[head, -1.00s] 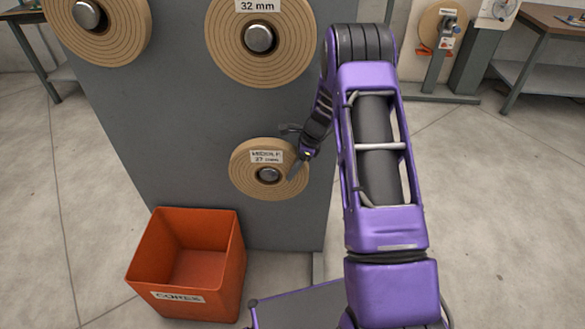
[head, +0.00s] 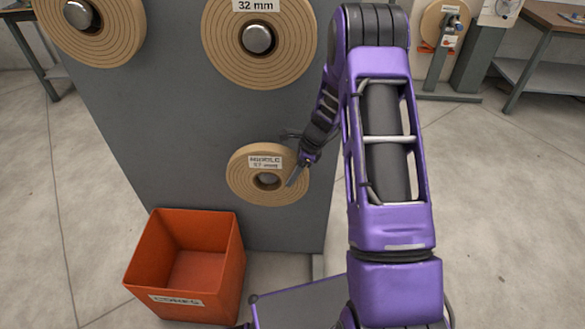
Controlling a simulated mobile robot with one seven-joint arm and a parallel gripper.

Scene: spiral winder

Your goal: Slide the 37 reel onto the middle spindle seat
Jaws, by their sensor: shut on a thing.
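The tan 37 reel (head: 241,178), with a white label reading 37 mm, is at the lower middle of the grey panel. The metal spindle end (head: 267,179) shows inside its bore, set back from the reel's front face. My gripper (head: 298,172) reaches in from the upper right and is shut on the reel's right rim. One thin finger lies across the front face; the other is hidden. How far the reel sits along the spindle, and whether it touches the panel, I cannot tell.
A larger 32 mm reel (head: 225,55) hangs above, and another reel (head: 118,30) is at the upper left. An open orange bin (head: 229,285) stands on the floor below left. The grey panel (head: 160,140) is bare between them. My arm fills the right middle.

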